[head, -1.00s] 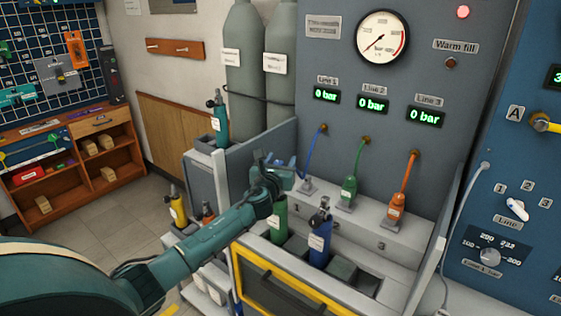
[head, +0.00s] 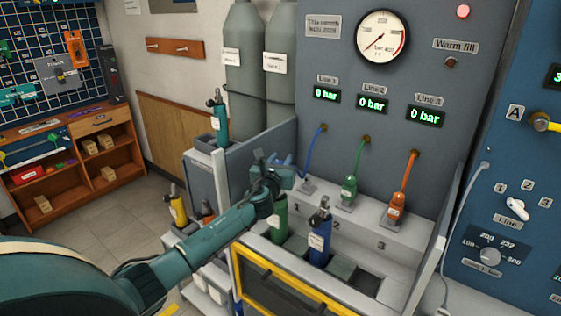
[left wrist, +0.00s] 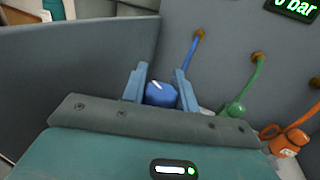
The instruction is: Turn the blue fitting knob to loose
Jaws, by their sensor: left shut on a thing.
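The blue fitting knob (left wrist: 160,94) sits between the two fingers of my left gripper (left wrist: 158,88) in the left wrist view. A short white mark shows on its top. The gripper is shut on the knob. In the head view my left gripper (head: 285,164) is at the blue fitting, which is largely hidden behind it. The blue hose (head: 313,150) runs from the panel down to this fitting. My right gripper is in neither view.
A green fitting (head: 348,192) and an orange fitting (head: 396,207) stand to the right on the bench ledge. A green cylinder (head: 280,221) and a blue cylinder (head: 320,238) stand in front. A grey side wall (left wrist: 70,70) is close on the left.

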